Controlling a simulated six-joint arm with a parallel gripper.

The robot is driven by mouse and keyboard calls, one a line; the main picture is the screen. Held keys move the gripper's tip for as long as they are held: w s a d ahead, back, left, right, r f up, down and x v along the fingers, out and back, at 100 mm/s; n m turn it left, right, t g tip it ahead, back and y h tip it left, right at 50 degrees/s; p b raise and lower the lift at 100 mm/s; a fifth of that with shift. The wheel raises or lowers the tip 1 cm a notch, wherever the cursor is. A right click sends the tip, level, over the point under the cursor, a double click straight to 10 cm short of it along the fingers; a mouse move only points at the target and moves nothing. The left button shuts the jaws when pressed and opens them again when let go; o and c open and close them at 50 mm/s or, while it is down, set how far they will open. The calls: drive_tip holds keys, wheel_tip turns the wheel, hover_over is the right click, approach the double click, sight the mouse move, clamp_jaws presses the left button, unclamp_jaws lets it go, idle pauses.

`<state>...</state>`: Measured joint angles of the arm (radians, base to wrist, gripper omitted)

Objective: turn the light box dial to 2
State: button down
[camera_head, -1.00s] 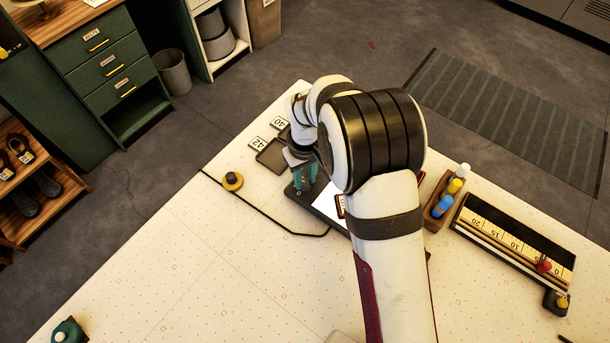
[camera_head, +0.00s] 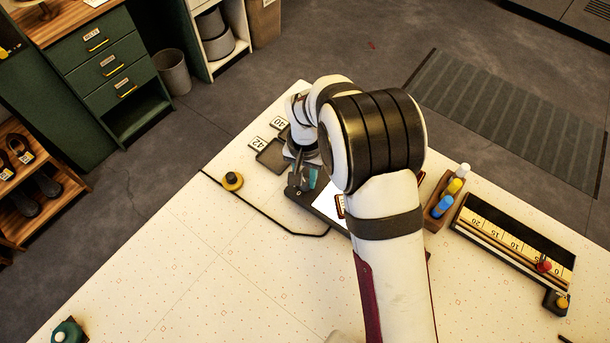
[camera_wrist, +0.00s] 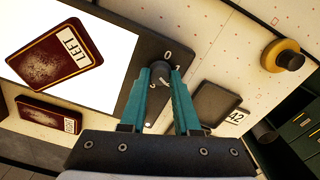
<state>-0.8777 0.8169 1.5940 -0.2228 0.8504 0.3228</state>
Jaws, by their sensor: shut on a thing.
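The light box (camera_head: 326,206) stands on the table, mostly behind my arm in the head view. Its lit white panel and dark frame (camera_wrist: 128,38) fill the upper left of the wrist view. The dark round dial (camera_wrist: 161,72) is on the frame's end. A 0 shows just above it and a 1 to its right; other marks are partly covered. My gripper (camera_wrist: 161,79) is shut on the dial, one teal fingertip on each side. Where the dial points is unclear. In the head view the gripper (camera_head: 304,180) is partly hidden.
A card marked LEFT (camera_wrist: 56,58) lies on the panel. A dark tray (camera_head: 272,156) and number tags (camera_head: 257,142) are beside the box. A yellow-and-black knob (camera_head: 232,181) sits left of the cable (camera_head: 270,220). A bottle rack (camera_head: 437,208) stands right of my arm.

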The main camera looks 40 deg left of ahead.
sight(305, 182)
drive_tip(key=shift+m, duration=0.4)
drive_tip(key=c, duration=0.6)
unclamp_jaws()
drive_tip(key=shift+c, duration=0.2)
wheel_tip(305, 182, up, 16)
drive_tip(key=shift+f, duration=0.1)
